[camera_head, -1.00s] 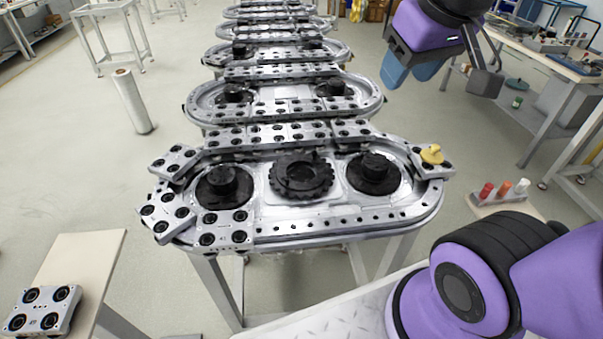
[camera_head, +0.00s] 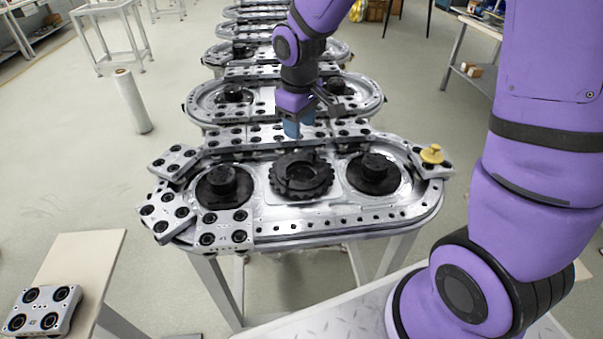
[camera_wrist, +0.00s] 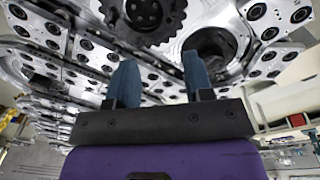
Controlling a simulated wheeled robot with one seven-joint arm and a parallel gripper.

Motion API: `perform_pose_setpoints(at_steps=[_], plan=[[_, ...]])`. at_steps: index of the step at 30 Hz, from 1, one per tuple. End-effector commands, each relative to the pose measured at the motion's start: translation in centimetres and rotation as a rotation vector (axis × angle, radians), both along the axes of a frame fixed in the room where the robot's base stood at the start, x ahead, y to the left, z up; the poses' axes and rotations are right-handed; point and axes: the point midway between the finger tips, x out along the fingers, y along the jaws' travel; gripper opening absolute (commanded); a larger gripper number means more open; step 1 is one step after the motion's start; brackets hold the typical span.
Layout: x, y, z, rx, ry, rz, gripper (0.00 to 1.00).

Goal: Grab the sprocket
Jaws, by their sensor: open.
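The sprocket (camera_head: 301,176) is a black toothed wheel lying flat on a pale square in the middle of the ring track (camera_head: 330,222). In the wrist view the sprocket (camera_wrist: 150,14) is at the top edge, cut off by the frame. My gripper (camera_head: 293,130) has blue fingers and hangs over the far edge of the track, behind and above the sprocket in the head view. In the wrist view my gripper (camera_wrist: 158,82) has its two fingers apart with nothing between them. It does not touch the sprocket.
Round black hubs flank the sprocket, one left (camera_head: 224,185) and one right (camera_head: 373,173). A yellow knob (camera_head: 431,154) stands on the track's right end. Movers with black rollers (camera_head: 225,230) sit along the rim. More ring tracks (camera_head: 215,100) stand behind.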

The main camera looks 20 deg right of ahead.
Motion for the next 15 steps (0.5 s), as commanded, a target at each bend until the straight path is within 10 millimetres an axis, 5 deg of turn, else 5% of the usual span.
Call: perform_pose_setpoints(at_steps=[6,15], plan=[[1.5,2.1,-4.9,0.015,0.060,0.081,0.47],[1.8,2.8,-7.9,0.021,0.080,0.110,0.47]])
